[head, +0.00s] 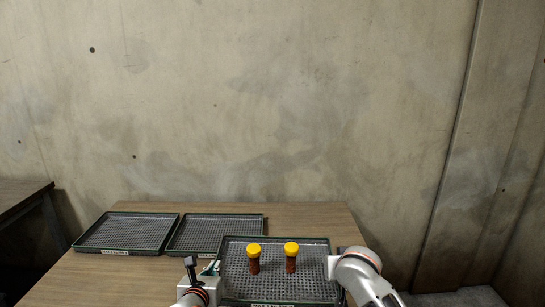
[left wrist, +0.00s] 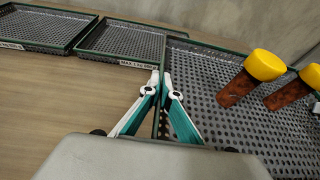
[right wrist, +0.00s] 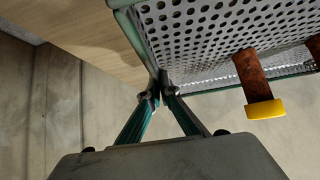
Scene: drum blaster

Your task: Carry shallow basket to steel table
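The shallow basket (head: 308,290) is a dark green-rimmed tray with a perforated grey floor. Two brown, yellow-capped cylinders (head: 254,259) (head: 291,258) stand in it. My left gripper (head: 214,268) is at the basket's left rim; in the left wrist view its fingertips (left wrist: 162,78) close on that rim. My right gripper (head: 333,266) is at the right rim; in the right wrist view its fingertips (right wrist: 159,92) meet at the rim, closed on it. I cannot tell whether the basket is clear of the wooden table below. No steel table can be made out clearly.
Two empty, similar baskets (head: 127,232) (head: 216,234) lie on the wooden table (head: 310,216) to the left. Another dark table (head: 22,196) stands at the far left. A concrete wall (head: 270,110) rises close behind. A grey low surface (head: 460,298) shows at bottom right.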

